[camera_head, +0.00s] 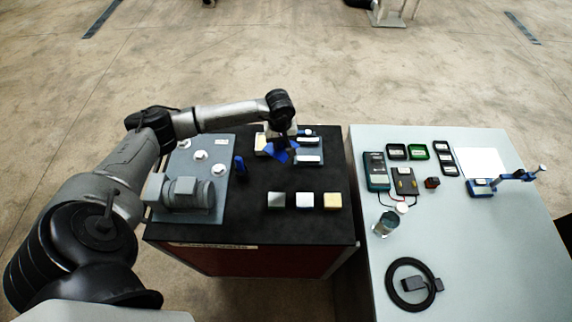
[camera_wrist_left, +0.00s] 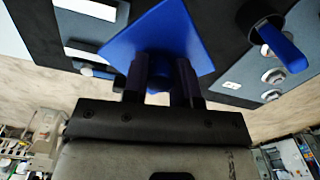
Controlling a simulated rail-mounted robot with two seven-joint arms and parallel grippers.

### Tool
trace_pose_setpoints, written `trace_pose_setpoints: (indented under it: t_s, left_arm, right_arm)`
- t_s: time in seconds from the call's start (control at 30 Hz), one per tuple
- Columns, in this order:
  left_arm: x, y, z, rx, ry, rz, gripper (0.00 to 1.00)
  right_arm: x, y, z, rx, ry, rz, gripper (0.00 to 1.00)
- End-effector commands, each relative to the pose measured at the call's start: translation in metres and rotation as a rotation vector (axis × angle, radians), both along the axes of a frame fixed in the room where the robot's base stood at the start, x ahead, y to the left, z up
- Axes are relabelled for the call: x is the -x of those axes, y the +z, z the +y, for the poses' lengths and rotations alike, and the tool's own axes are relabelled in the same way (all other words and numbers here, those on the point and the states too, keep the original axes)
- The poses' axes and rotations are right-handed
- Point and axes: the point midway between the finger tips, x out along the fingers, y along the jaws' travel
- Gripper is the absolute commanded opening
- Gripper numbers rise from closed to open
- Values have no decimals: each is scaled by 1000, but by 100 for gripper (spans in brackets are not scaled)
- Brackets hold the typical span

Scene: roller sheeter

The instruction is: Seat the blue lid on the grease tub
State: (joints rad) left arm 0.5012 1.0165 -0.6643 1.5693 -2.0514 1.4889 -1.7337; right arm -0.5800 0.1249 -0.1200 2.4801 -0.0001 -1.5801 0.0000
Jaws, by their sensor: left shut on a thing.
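My left gripper (camera_head: 279,142) hangs over the far part of the black bench top, its fingers shut on the knob under or on the blue lid (camera_head: 281,154). The lid is a flat blue square, seen large in the left wrist view (camera_wrist_left: 172,32), held tilted in the head view. I cannot tell for sure which thing is the grease tub. A cream block (camera_head: 261,142) stands beside the gripper, partly hidden by it. Three small square blocks or tubs stand nearer, with grey (camera_head: 277,201), white (camera_head: 304,201) and yellow (camera_head: 332,201) tops. My right gripper is not in view.
A blue upright piece (camera_head: 240,168) stands left of the lid. A grey motor (camera_head: 186,192) on a plate fills the bench's left side. A blue-grey tray (camera_head: 309,149) with white labels lies right of the gripper. A pale table (camera_head: 465,240) with tools stands at right.

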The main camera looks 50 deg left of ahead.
Motion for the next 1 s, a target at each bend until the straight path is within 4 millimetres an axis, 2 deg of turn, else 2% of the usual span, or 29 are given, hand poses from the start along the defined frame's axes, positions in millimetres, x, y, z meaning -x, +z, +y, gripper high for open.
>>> trace_pose_setpoints:
  t_s: [0.03, 0.1, 0.2, 0.3, 0.5, 0.67, 1.0]
  left_arm:
    - [-7, 4, 20, 1, 87, 1, 3]
    - [-13, 9, 43, 2, 193, -1, 3]
    - [-15, 12, 71, 0, 331, 2, 3]
    - [-10, 7, 89, -2, 459, 3, 3]
    - [-9, 7, 91, -1, 585, -1, 3]
    - [-9, 4, 91, -1, 619, -1, 3]
    - [-8, -17, 90, 0, 621, 1, 3]
  right_arm:
    - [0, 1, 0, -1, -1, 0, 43]
    - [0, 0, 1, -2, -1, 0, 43]
    - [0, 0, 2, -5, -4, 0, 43]
    - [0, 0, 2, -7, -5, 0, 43]
    - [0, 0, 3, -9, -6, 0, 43]
    - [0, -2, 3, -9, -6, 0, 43]
    - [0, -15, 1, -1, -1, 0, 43]
